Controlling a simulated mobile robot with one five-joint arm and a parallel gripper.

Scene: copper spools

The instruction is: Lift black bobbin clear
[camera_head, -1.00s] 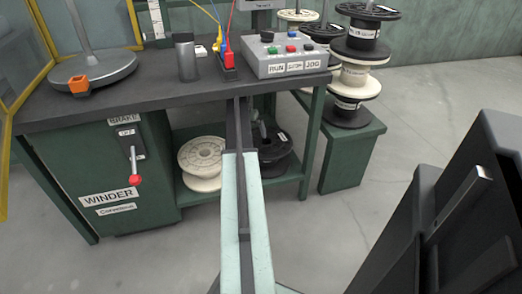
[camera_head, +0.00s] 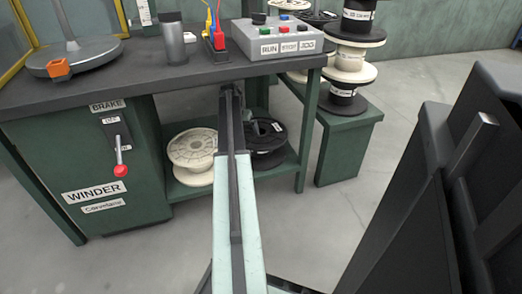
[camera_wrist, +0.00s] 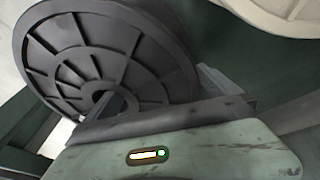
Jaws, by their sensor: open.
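The black bobbin (camera_head: 268,158) lies on the bench's lower shelf in the head view, partly hidden behind my arm. In the wrist view its ribbed black flange (camera_wrist: 60,60) fills the upper left, tilted in the picture, with the hub hole near my gripper. My gripper (camera_wrist: 162,82) is open and close at the bobbin. One dark finger shows in front of the hub and the other near the flange's right edge. I cannot tell whether either touches. In the head view the gripper's fingertips are not clear.
A white spool (camera_head: 194,150) lies left of the bobbin on the same shelf; its edge shows in the wrist view (camera_wrist: 285,15). The benchtop (camera_head: 140,78) overhangs the shelf. A green stand (camera_head: 342,150) with stacked spools is at right. Floor in front is clear.

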